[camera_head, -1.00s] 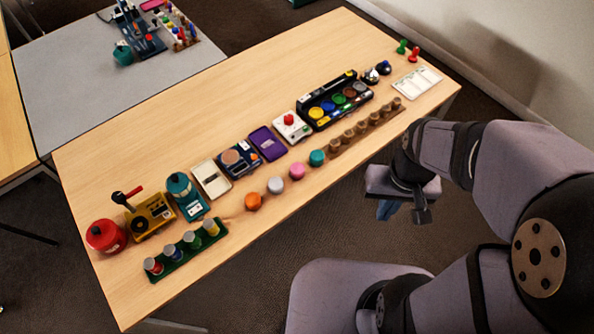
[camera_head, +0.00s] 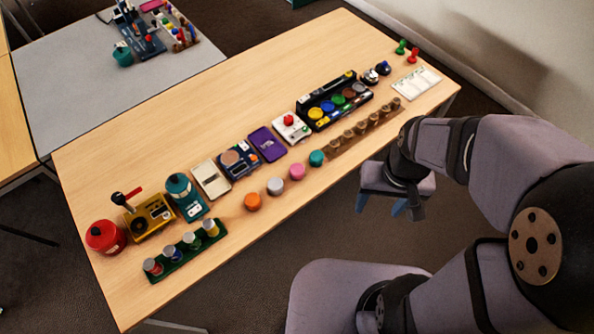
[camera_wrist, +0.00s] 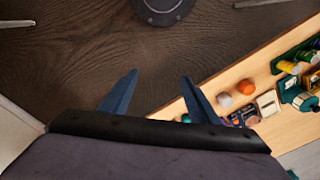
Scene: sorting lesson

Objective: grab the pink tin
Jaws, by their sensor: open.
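The pink tin (camera_head: 297,171) stands on the wooden table near its front edge, in a row between the grey-white tin (camera_head: 275,186) and the teal tin (camera_head: 316,158). The orange tin (camera_head: 253,202) is at the left end of that row. My gripper (camera_head: 388,208) is open and empty, off the table's front edge, to the right of the pink tin and apart from it. In the wrist view my gripper (camera_wrist: 160,75) shows two blue fingers spread over the floor. There the orange tin (camera_wrist: 245,87) and grey-white tin (camera_wrist: 224,100) show; the right finger seems to hide the pink tin.
Behind the tins stand a purple case (camera_head: 267,144), a navy device (camera_head: 239,159) and a white box with a red button (camera_head: 291,128). A wooden peg strip (camera_head: 347,139) lies right of the teal tin. A green rack (camera_head: 180,251) stands front left.

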